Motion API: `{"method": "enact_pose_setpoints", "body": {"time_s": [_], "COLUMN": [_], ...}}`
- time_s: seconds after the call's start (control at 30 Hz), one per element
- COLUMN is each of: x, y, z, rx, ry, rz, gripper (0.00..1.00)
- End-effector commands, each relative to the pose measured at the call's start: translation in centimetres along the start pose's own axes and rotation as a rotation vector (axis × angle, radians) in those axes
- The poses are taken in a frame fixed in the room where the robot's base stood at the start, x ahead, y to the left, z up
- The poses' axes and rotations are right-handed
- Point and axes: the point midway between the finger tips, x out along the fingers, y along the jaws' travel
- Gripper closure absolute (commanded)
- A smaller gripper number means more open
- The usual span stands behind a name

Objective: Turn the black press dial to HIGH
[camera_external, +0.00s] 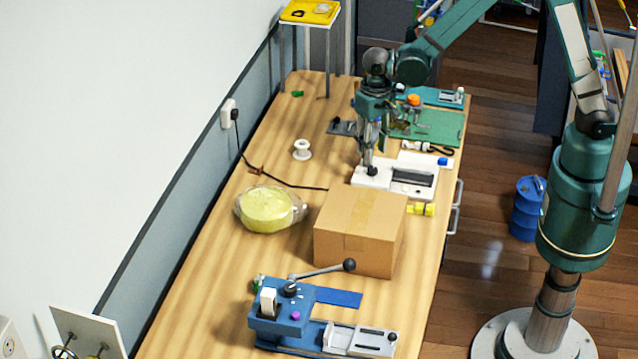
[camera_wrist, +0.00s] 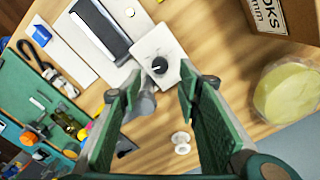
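A black dial (camera_wrist: 160,66) sits on the white plate of a white machine; in the outside view the dial (camera_external: 371,171) is just below my gripper (camera_external: 369,150). A light mark shows on the dial, but its setting is too small to read. In the wrist view my gripper (camera_wrist: 150,92) is open, its green-padded fingers apart and empty, with the dial beyond the tips. I cannot tell whether a fingertip touches it.
A cardboard box (camera_external: 358,232) stands close in front of the white machine (camera_external: 408,178). A black cable (camera_external: 280,182) crosses the bench. A green mat (camera_external: 438,128) with tools lies behind.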

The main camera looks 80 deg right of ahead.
Motion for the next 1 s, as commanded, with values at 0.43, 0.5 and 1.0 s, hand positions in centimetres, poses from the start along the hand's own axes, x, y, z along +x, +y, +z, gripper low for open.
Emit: {"method": "enact_pose_setpoints", "body": {"time_s": [0.43,0.5,1.0], "x": [-3.5,-4.0,-6.8], "y": [1.2,1.5,3.3], "z": [0.4,0.5,1.3], "rx": [-0.036,-0.045,-0.1], "ry": [0.025,0.03,0.07], "rz": [-0.025,-0.03,-0.063], "gripper": [0.66,0.66,0.66]}}
